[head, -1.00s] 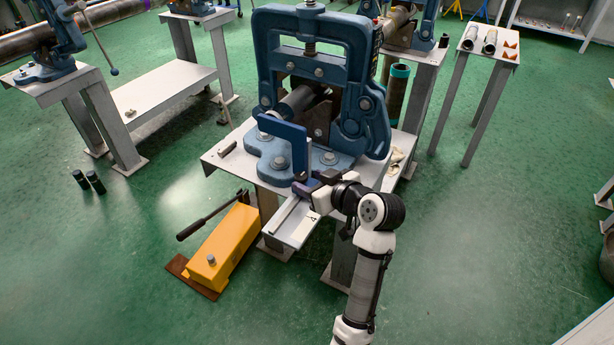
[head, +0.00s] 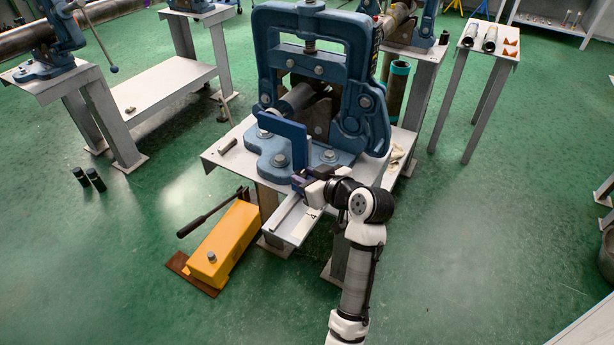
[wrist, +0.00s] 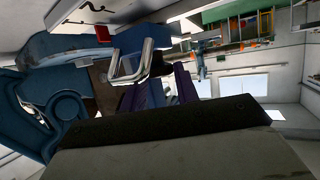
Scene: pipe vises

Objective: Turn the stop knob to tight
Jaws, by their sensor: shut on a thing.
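The blue pipe vise (head: 310,60) stands on a grey metal table. A blue angled stop plate (head: 284,131) rises at its front, above a narrow grey rail. My gripper (head: 299,182) is at the lower end of this stop plate, just over the rail, and is shut on the stop knob. The knob itself is hidden between the fingers. In the wrist view, the purple-blue fingers (wrist: 165,92) show beyond the dark gripper body, close to bent silver bars (wrist: 130,65). I cannot make out the knob's angle.
A yellow hydraulic pump (head: 222,250) with a black lever stands on the floor, left of the rail (head: 293,222). A side table (head: 487,44) with pipe pieces stands at the back right. The green floor at right is mostly clear.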

